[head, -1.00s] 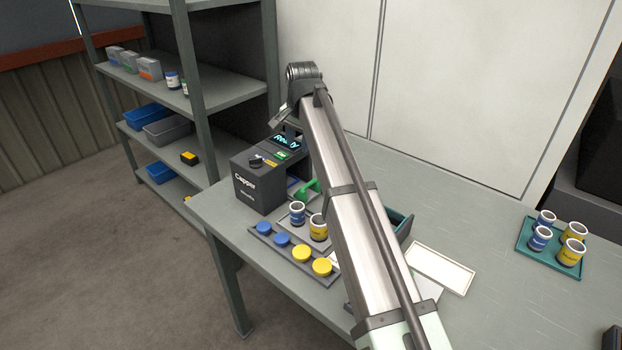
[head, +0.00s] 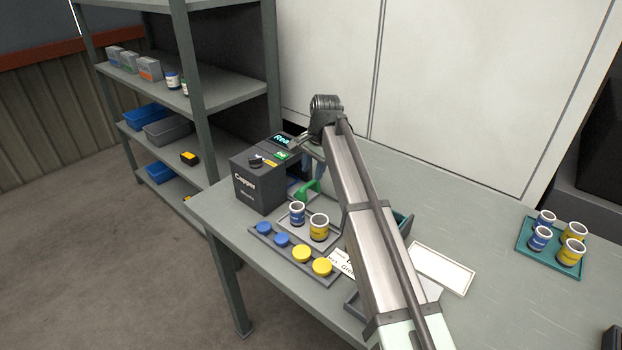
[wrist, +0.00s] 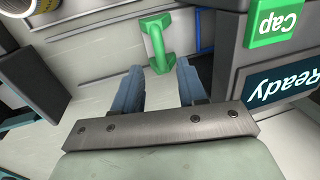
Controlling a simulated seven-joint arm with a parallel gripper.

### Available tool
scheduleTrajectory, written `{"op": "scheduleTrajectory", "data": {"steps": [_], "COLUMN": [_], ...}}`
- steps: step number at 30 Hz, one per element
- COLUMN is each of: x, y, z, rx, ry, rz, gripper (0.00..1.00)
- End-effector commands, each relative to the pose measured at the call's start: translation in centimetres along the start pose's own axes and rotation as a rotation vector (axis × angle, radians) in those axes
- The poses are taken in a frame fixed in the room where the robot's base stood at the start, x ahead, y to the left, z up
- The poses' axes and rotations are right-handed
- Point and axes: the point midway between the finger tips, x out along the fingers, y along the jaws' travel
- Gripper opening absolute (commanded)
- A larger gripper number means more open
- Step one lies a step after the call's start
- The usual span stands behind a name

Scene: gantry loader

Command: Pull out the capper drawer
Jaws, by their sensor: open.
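The dark grey capper (head: 257,188) stands at the table's left end, with a lit display on top. A green handle (head: 310,189) is low at its right side. In the wrist view the handle (wrist: 156,42) lies just beyond the fingertips, between their lines. My gripper (wrist: 158,68) is open and empty, with two blue-grey fingers apart from the handle. A light grey plate near the handle bears a blue jar (head: 297,213) and a yellow jar (head: 319,227). I cannot tell how far the drawer is out.
A grey tray (head: 295,262) with blue and yellow lids lies along the table's front edge. A white card (head: 442,270) lies right of my arm. A teal tray (head: 552,264) with several jars is at the far right. The table between them is mostly clear.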

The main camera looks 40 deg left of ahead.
Motion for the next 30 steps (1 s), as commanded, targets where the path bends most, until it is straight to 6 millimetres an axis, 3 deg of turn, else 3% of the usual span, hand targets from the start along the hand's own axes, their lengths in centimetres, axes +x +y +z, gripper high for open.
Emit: {"op": "scheduleTrajectory", "data": {"steps": [3,9,22,30], "x": [1.9,3.7,4.3,4.3], "y": [0.1,0.0,0.0,0.0], "z": [0.0,0.0,0.0,0.0], "rx": [0.000,0.000,0.000,0.000], "ry": [-0.001,0.000,0.001,0.001], "rz": [0.002,0.001,0.000,0.000], "gripper": [0.41,0.41,0.41,0.15]}}
